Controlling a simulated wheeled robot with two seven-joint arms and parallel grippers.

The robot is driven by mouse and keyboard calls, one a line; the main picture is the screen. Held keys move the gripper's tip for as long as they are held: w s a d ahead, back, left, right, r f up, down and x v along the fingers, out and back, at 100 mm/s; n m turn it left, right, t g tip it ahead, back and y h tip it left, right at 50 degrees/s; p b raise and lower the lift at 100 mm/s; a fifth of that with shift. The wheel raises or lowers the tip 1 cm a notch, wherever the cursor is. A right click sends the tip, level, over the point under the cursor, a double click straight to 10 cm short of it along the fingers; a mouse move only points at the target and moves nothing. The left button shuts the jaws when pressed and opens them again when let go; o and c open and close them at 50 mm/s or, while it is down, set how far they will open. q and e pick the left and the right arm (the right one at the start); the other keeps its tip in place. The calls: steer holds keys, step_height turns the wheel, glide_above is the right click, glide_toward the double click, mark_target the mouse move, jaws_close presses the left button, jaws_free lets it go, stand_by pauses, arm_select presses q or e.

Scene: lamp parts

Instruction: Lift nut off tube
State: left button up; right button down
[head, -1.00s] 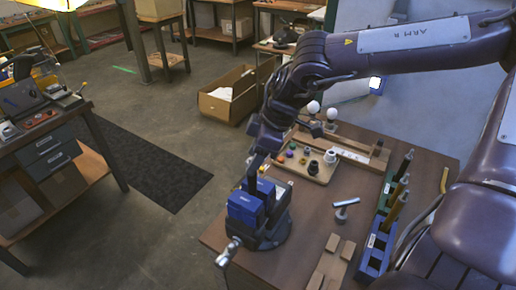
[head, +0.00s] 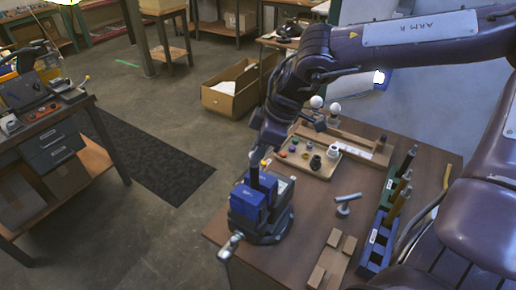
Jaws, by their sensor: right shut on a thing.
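My right gripper (head: 255,170) reaches down from the right arm to the top of the blue vise (head: 247,203) at the table's near left. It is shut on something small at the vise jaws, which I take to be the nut. The nut and the tube are too small and too hidden by the fingers to make out. I cannot tell whether the nut is still around the tube or clear of it. My left gripper is not in view.
A tray of small lamp parts (head: 312,160) lies behind the vise, with white bulbs (head: 334,109) beyond. A metal T-shaped piece (head: 346,203) stands right of the vise. A blue rack (head: 376,245) and wooden blocks (head: 332,258) are farther right and nearer.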

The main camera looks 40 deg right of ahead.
steer(key=shift+r+p, duration=0.4)
steer(key=shift+r, duration=0.35)
stand_by(0.3)
steer(key=shift+r+p, duration=0.95)
steer(key=shift+r, duration=0.6)
step_height(320, 180, up, 4)
steer(key=p, duration=0.2)
steer(key=shift+p, duration=0.3)
